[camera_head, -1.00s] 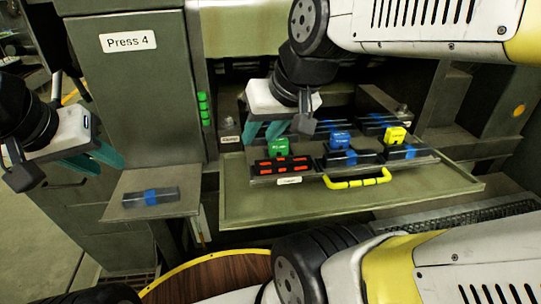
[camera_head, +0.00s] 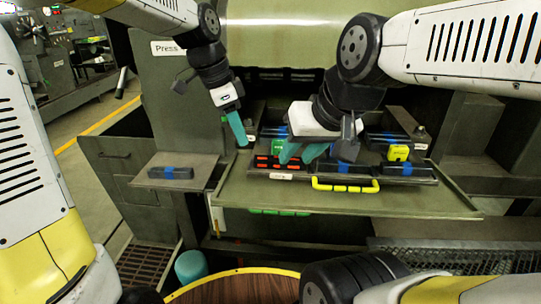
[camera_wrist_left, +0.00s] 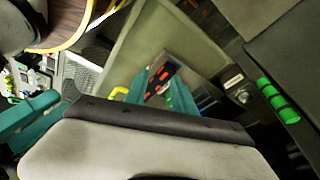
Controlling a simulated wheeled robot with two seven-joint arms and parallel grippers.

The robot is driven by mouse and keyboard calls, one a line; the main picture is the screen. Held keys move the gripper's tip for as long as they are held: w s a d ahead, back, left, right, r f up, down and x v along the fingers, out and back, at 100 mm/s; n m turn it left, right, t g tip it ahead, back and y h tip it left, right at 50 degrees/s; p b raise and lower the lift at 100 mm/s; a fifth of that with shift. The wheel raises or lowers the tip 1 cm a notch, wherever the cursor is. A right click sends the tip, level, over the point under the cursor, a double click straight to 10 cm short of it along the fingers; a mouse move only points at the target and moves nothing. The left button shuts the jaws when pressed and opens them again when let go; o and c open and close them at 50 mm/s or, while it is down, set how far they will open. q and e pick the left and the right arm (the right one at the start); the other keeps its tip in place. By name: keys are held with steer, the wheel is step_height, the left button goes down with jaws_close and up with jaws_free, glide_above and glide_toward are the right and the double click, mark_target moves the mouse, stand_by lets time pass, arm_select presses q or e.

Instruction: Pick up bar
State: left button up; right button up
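A dark bar with a blue band (camera_head: 170,172) lies flat on the small side shelf (camera_head: 198,166) at the left. Similar blue-marked dark bars (camera_head: 355,168) sit in the tray area on the press table. My left gripper (camera_head: 240,132) points down left of this tray, to the right of the shelf and clear of its bar. In the left wrist view its teal fingers (camera_wrist_left: 162,92) stand apart with nothing held between them. My right gripper (camera_head: 301,154) is over the tray by the green block (camera_head: 278,147); its fingers look apart and empty.
A red-marked dark block (camera_head: 281,162), a yellow block (camera_head: 398,153) and a yellow handle (camera_head: 345,186) are at the tray. The press table (camera_head: 300,200) is bare in front. Green buttons (camera_wrist_left: 278,100) are on the press cabinet. A round wooden top (camera_head: 240,288) is near me.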

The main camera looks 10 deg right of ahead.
mark_target(277, 158)
arm_select(q)
steer(key=w+d+f+m, duration=0.1)
steer(key=d, duration=0.1)
steer(key=w+d+f+m+g, duration=0.1)
steer(key=d+m, duration=0.1)
steer(key=w+d+f+m+g, duration=0.1)
steer(key=d, duration=0.1)
steer(key=shift+d+h, duration=0.35)
steer(key=shift+h, duration=0.05)
steer(key=shift+s+d+f+m, duration=0.1)
steer(key=shift+d+f+m, duration=0.15)
steer(key=shift+f+m, duration=0.05)
steer(key=x, duration=0.7)
steer(key=shift+d, duration=0.2)
steer(key=shift+c, duration=0.2)
jaws_close()
steer(key=shift+r, duration=0.1)
